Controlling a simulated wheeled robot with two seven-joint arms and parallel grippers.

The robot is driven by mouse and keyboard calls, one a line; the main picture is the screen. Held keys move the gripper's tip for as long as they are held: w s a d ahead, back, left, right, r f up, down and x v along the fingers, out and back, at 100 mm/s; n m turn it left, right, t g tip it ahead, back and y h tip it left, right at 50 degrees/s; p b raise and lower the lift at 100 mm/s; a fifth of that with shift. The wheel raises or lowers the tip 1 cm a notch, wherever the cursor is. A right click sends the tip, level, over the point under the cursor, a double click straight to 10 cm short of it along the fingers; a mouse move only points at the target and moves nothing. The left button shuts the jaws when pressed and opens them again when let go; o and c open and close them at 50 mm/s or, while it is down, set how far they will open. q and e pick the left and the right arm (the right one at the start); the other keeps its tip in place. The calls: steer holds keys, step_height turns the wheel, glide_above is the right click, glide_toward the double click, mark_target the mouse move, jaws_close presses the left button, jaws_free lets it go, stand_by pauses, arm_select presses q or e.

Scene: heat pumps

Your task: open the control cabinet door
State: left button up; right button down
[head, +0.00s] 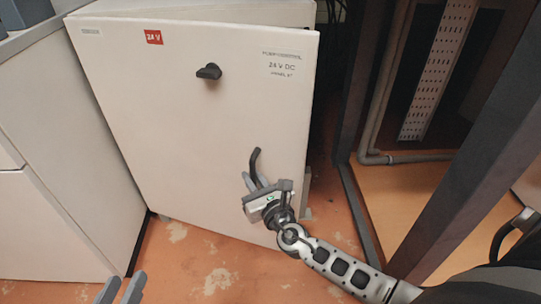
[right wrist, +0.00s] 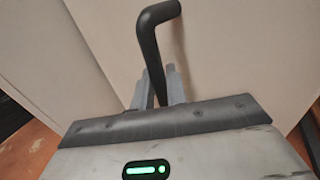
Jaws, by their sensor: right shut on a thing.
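The control cabinet (head: 190,12) is a white box with a flat white door (head: 190,125) facing me in the head view. The door has a red "24 V" label, a dark knob (head: 208,72) and a black bent handle (head: 254,158) low on its right side. My right gripper (head: 257,182) is shut on the handle. In the right wrist view the handle (right wrist: 150,45) rises from between the grey fingers and bends right at its top. My left gripper (head: 121,290) is open and empty at the bottom left, apart from the cabinet.
A white cabinet (head: 60,130) stands close on the left. On the right are a dark metal frame (head: 355,200), a grey pipe (head: 410,158) and a perforated strip (head: 440,70). The worn orange floor (head: 190,260) is clear in front of the door.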

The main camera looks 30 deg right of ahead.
steer(key=shift+s+a, duration=0.65)
steer(key=shift+a, duration=0.35)
steer(key=c, duration=1.8)
jaws_free()
steer(key=shift+o, duration=0.2)
steer(key=shift+d, duration=0.1)
